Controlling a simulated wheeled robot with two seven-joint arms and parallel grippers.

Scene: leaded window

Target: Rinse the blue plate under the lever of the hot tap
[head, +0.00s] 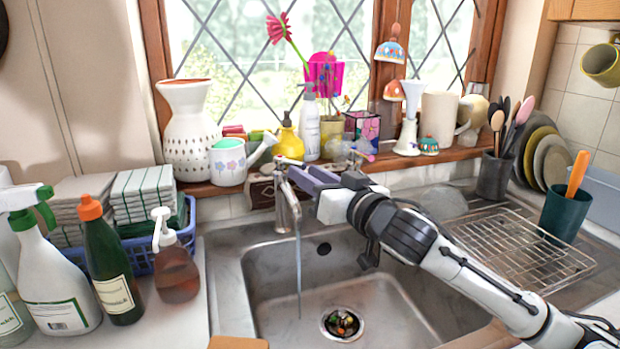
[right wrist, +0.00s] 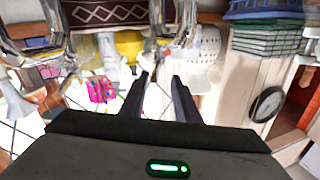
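Water runs in a thin stream from the metal tap (head: 287,208) into the sink (head: 400,312). My right gripper (head: 300,180) is at the tap, close to its upper part; I cannot tell whether it touches. In the right wrist view its two fingers (right wrist: 160,90) stand apart with nothing between them. Metal tap parts (right wrist: 180,30) show just beyond the fingers. The hot lever cannot be told apart; the gripper hides part of the tap. I cannot make out a blue plate; the plates (head: 550,160) standing at the right look olive and grey. My left gripper is not in view.
Bottles, a soap pump (head: 175,265) and a blue basket (head: 192,245) crowd the left counter. A wire rack (head: 525,245) lies on the drainer. A teal cup (head: 563,215) stands at the right. The windowsill is full of vases and ornaments. The sink bowl is mostly clear.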

